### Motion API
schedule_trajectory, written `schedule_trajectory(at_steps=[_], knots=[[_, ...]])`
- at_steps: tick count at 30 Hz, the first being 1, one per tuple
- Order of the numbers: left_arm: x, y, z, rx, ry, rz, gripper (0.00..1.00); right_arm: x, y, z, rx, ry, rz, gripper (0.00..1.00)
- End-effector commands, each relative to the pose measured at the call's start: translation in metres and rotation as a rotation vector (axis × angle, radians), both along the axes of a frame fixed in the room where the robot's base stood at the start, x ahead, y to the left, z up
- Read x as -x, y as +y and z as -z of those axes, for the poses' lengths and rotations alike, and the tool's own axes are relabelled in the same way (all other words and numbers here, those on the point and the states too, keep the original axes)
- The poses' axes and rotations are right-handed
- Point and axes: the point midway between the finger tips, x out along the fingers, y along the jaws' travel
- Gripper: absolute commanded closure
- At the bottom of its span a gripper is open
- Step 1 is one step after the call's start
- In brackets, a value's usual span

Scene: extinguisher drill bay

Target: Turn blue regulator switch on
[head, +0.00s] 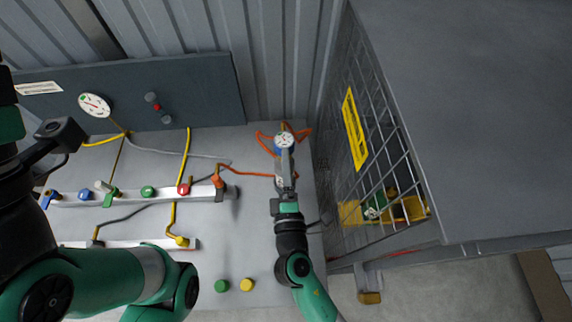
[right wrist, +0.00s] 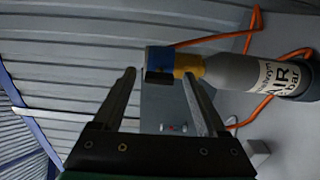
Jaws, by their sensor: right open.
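In the right wrist view a grey air cylinder (right wrist: 235,70) lies across the upper right of the picture. It has a yellow collar (right wrist: 187,65) and a blue block (right wrist: 159,59) at its end, which looks like the blue regulator switch. My right gripper (right wrist: 158,80) is open and empty, with the blue block in line with the gap between its fingertips. I cannot tell whether they touch.
A manifold rail (head: 130,193) with coloured knobs and hoses lies on the grey bench (head: 255,240). Orange hose (head: 245,172) runs beside the right gripper. A wire-mesh cage (head: 370,150) stands close on the right. Green (head: 221,285) and yellow (head: 247,284) caps sit at the front.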

Motion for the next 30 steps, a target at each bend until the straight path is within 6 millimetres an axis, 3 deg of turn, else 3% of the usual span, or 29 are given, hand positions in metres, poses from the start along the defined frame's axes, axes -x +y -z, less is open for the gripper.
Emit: schedule_trajectory(at_steps=[5, 18, 22, 30], knots=[[0.0, 0.0, -0.002, 0.0, 0.0, 0.0, 0.19, 0.011, 0.0, 0.0, 0.0, 0.0, -0.002, 0.25], [0.0, 0.0, -0.005, 0.0, 0.0, 0.0, 0.19, 0.104, -0.004, 0.001, 0.001, 0.001, -0.004, 0.25], [0.0, 0.0, -0.005, 0.0, 0.0, 0.0, 0.19, 0.115, -0.006, 0.0, 0.0, 0.0, -0.001, 0.25], [0.0, 0.0, -0.005, 0.0, 0.0, 0.0, 0.19, 0.116, -0.006, 0.0, 0.0, 0.0, 0.0, 0.25]])
